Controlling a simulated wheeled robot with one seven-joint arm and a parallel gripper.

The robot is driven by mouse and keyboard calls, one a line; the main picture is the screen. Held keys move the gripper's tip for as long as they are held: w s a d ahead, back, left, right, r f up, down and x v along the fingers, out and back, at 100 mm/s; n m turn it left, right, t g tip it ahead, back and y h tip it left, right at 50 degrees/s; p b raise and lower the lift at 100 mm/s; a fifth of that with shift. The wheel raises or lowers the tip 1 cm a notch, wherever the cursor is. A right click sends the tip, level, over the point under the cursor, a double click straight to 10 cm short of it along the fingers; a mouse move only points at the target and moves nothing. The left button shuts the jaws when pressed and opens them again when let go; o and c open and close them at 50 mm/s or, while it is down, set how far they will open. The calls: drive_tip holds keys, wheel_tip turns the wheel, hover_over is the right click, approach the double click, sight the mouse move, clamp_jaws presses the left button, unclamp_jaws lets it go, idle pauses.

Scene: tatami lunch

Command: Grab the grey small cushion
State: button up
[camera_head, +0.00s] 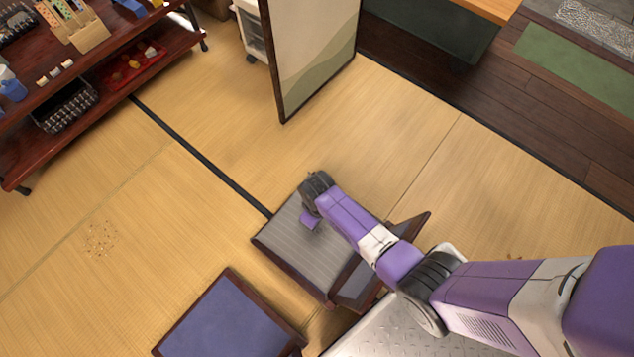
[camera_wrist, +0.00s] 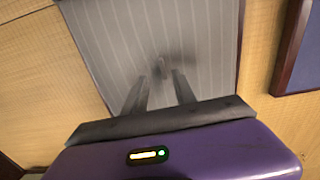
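A grey striped cushion (camera_head: 290,243) with a dark border lies on the floor, forming the seat of what looks like a low floor chair. It fills the upper middle of the wrist view (camera_wrist: 112,35). My gripper (camera_head: 308,222) is over the upper part of this cushion in the head view. In the wrist view my gripper's two fingers (camera_wrist: 159,76) are apart, with nothing seen held between them. They point down at the grey surface, where a dark blurred patch, perhaps a shadow, shows. I cannot tell whether the fingertips touch it.
A blue cushion (camera_head: 228,322) in a dark frame lies to the lower left. The chair's dark tilted back (camera_head: 363,280) is beside the grey seat, under my arm. A panel screen (camera_head: 312,55) stands beyond. A dark red shelf (camera_head: 150,55) is upper left. Tatami at left is mostly clear.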

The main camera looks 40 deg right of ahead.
drive_tip(key=f+b, duration=0.2)
drive_tip(key=f, duration=0.1)
drive_tip(key=f+b, duration=0.1)
drive_tip(key=f, duration=0.1)
drive_tip(key=shift+s+a, duration=0.15)
drive_tip(key=shift+a, duration=0.1)
drive_tip(key=shift+r, duration=0.1)
drive_tip(key=shift+c, duration=0.2)
clamp_jaws()
idle(0.9)
